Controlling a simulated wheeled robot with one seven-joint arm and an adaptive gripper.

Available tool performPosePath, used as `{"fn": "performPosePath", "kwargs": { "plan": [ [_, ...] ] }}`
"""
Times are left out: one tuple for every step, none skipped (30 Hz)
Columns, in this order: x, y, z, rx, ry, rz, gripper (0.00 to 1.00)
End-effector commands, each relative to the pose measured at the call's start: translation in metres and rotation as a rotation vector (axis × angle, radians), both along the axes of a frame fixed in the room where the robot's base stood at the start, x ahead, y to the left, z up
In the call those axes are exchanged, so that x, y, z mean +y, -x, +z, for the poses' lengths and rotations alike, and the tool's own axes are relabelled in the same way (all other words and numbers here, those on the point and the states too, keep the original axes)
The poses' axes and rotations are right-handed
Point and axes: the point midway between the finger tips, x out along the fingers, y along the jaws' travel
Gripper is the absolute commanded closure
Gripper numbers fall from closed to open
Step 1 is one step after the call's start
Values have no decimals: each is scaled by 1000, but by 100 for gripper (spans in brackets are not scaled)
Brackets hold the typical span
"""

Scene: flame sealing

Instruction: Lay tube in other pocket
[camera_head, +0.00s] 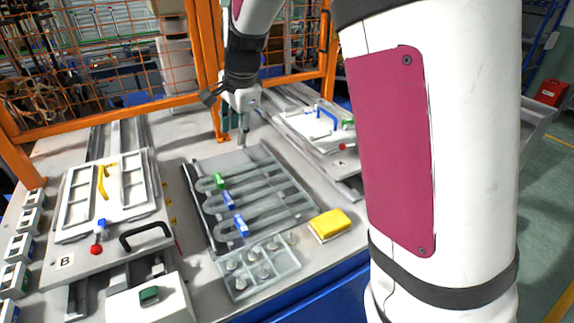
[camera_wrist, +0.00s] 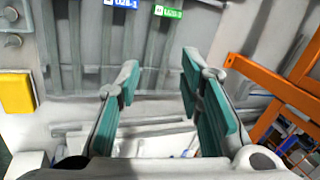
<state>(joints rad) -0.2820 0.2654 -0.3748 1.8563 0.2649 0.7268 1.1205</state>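The dark grey rack (camera_head: 195,225) lies mid-table in the head view and holds tubes in long grooves. They carry a green tag (camera_head: 220,181), a blue tag (camera_head: 228,200) and another blue tag (camera_head: 240,225); their bodies are hard to make out. A green tag (camera_wrist: 168,12) and a blue tag (camera_wrist: 121,4) also show at the top of the wrist view. The B fixture (camera_head: 70,232) at left has two recessed pockets beside a yellow part (camera_head: 103,180). My gripper (camera_head: 243,130) is above the table behind the rack. Its teal fingers (camera_wrist: 158,82) are apart, with nothing visible between them.
Another fixture with a blue handle (camera_head: 327,115) stands at right. A yellow block (camera_head: 330,225) and a clear tray of round parts (camera_head: 240,292) are at the front. An orange fence (camera_head: 95,105) runs behind the table. My arm covers much of the right side.

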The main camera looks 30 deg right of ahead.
Motion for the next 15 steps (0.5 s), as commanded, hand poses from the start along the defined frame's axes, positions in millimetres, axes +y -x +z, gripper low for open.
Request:
{"fn": "performPosePath", "kwargs": {
  "plan": [
    [-1, 20, 18, -18, 4, 67, 66],
    [0, 31, 25, -26, 10, 115, 66],
    [0, 45, 35, -38, 21, 176, 66],
    [1, 57, 42, -47, 32, 223, 66],
    [1, 68, 48, -55, 44, 270, 66],
    [2, 83, 56, -69, 60, 331, 66],
    [2, 95, 62, -79, 75, 378, 66],
    [3, 107, 66, -88, 90, 424, 66],
    [3, 122, 72, -101, 113, 487, 66],
    [4, 134, 76, -111, 133, 533, 66],
    [4, 146, 80, -122, 152, 578, 66],
    [4, 162, 84, -134, 181, 640, 66],
    [4, 174, 86, -142, 204, 686, 66],
    [5, 185, 88, -150, 228, 732, 66],
    [5, 201, 90, -160, 262, 792, 66]
  ]
}}
